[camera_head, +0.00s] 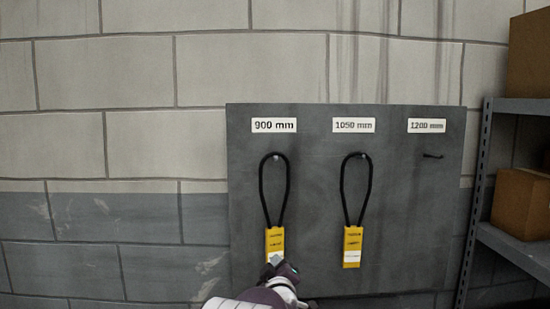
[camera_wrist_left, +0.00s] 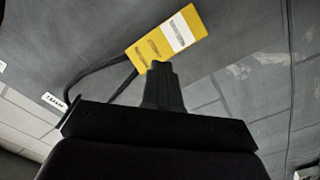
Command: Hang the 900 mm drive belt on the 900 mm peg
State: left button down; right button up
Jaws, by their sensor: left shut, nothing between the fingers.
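A black belt (camera_head: 262,190) with a yellow sleeve (camera_head: 275,240) hangs in a long loop from the peg (camera_head: 276,157) under the 900 mm label (camera_head: 274,125). My left gripper (camera_head: 274,262) is in front of the lower end of that sleeve and hides part of it. In the left wrist view the gripper (camera_wrist_left: 160,70) is shut and empty, with the yellow sleeve (camera_wrist_left: 165,38) just beyond its fingertips. I cannot tell whether they touch. My right gripper is not in view.
A second belt (camera_head: 370,190) with a yellow sleeve hangs under the 1050 mm label (camera_head: 354,125). The 1200 mm peg (camera_head: 433,156) is bare. The grey board (camera_head: 320,220) is against a block wall (camera_head: 130,150). A shelf rack (camera_head: 472,215) with cardboard boxes (camera_head: 521,203) stands at right.

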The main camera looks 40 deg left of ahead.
pick_arm(q)
jog(key=shift+x, duration=2.75)
jog(key=shift+x, duration=0.95)
jog(key=shift+b+v, duration=0.6)
jog(key=shift+v, duration=0.45)
dwell(2.5)
jog(key=shift+b+v, duration=0.55)
jog(key=shift+v, duration=0.25)
jog(key=b, duration=0.3)
send_near(275, 247)
jog(key=shift+v, duration=1.45)
